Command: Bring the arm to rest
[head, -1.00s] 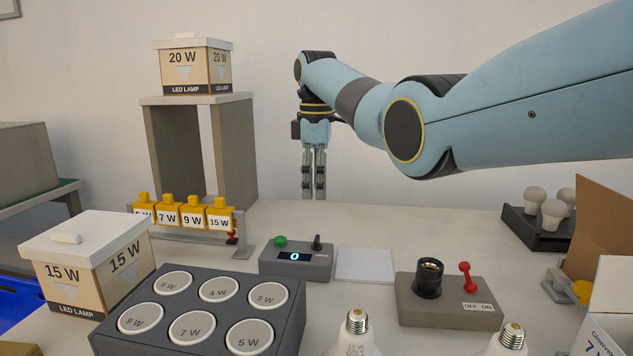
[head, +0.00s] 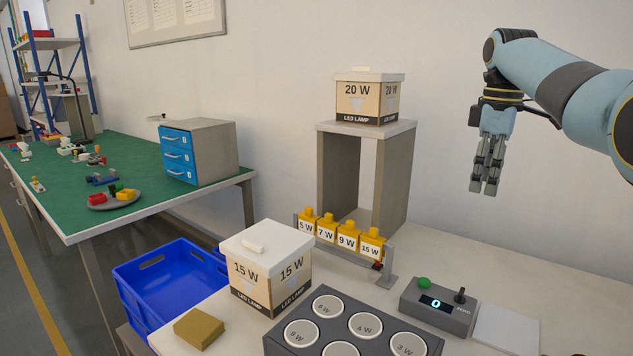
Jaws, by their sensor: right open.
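My right gripper (head: 486,165) hangs fingers down in the air above the back of the bench, at the upper right of the head view. Its two grey fingers are a little apart and nothing is between them. The light blue right arm comes in from the right edge and touches nothing that I can see. My left gripper is not in view.
Below are a meter (head: 437,305), yellow tags (head: 347,237), a 15 W box (head: 265,268), a lamp tray (head: 290,347), a blue crate (head: 165,285) and a green table (head: 75,205).

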